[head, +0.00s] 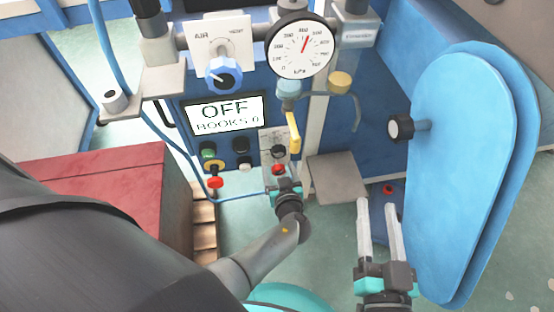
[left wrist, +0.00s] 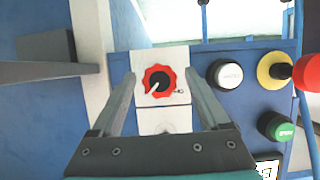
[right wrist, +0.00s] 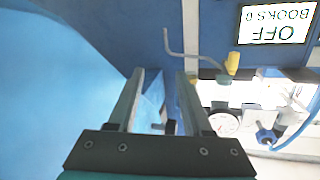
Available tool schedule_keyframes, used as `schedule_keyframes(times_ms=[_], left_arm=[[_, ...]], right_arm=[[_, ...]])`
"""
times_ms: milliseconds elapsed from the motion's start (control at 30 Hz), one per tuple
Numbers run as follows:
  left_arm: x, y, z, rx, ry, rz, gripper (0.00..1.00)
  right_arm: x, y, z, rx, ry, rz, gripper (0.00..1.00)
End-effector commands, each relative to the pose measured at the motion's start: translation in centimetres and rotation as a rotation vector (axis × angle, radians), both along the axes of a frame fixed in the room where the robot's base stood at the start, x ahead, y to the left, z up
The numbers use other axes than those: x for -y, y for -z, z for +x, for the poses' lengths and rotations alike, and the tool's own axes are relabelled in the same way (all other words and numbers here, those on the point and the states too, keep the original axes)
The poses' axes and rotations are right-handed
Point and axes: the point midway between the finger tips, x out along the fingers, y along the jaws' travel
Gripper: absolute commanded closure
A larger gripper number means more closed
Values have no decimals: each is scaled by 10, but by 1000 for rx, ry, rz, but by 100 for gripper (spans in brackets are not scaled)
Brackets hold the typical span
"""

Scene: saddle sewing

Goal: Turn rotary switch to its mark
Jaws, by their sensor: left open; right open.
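The rotary switch is a red scalloped knob with a black centre (left wrist: 158,82), on a white plate in the left wrist view. Its white pointer line slants to the lower left there. A small dark mark (left wrist: 178,92) is printed to the right of the knob. In the head view the red knob (head: 278,169) shows just beyond my left gripper (head: 284,178). That gripper is open, with its fingers on either side of the knob in its own view; I cannot tell whether they touch it. My right gripper (head: 378,212) is open and empty, apart from the panel.
A white button (left wrist: 226,75), a green button (left wrist: 276,126) and a red button on yellow (head: 214,180) sit beside the switch. A yellow lever (head: 293,138) hangs above it. A display (head: 226,114) reads OFF. A blue padded panel (head: 462,170) stands at right.

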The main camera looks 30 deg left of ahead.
Motion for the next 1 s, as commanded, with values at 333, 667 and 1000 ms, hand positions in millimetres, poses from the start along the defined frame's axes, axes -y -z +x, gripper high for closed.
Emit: schedule_keyframes(times_ms=[333, 667, 1000], left_arm=[[1, 2, -2, -1, -1, 0, 21], [1, 1, -2, -1, -1, 0, 55], [1, 1, -2, 0, -1, 0, 93]], right_arm=[[0, 0, -1, 0, -2, -1, 50], [0, 0, -1, 0, -4, -2, 50], [0, 0, -1, -1, -3, -2, 50]])
